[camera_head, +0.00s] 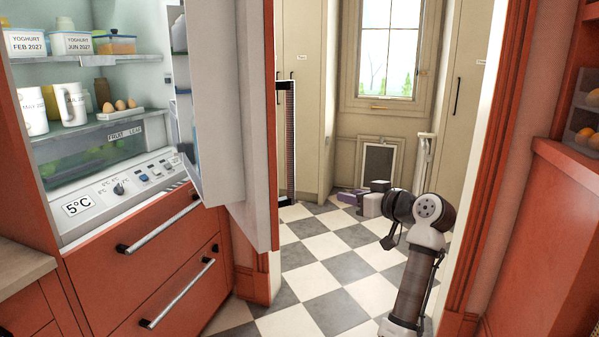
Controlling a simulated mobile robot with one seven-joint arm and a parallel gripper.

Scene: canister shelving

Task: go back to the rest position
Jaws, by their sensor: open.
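My arm rises at the lower right in the head view, in front of the doorway. It is folded at a dark, round joint. My gripper (389,241) is the small dark end hanging at the left of that joint. It is small in the picture and partly hidden by my own arm. It is open, and I see nothing held in it. It is apart from the fridge door and the door frame.
An open fridge (100,130) stands at the left, its door (232,110) swung out beside the doorway. Red drawers (150,260) with bar handles are below. An orange-red door frame (492,170) is close on the right. Several boxes (372,203) lie beyond on the checkered floor (318,262).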

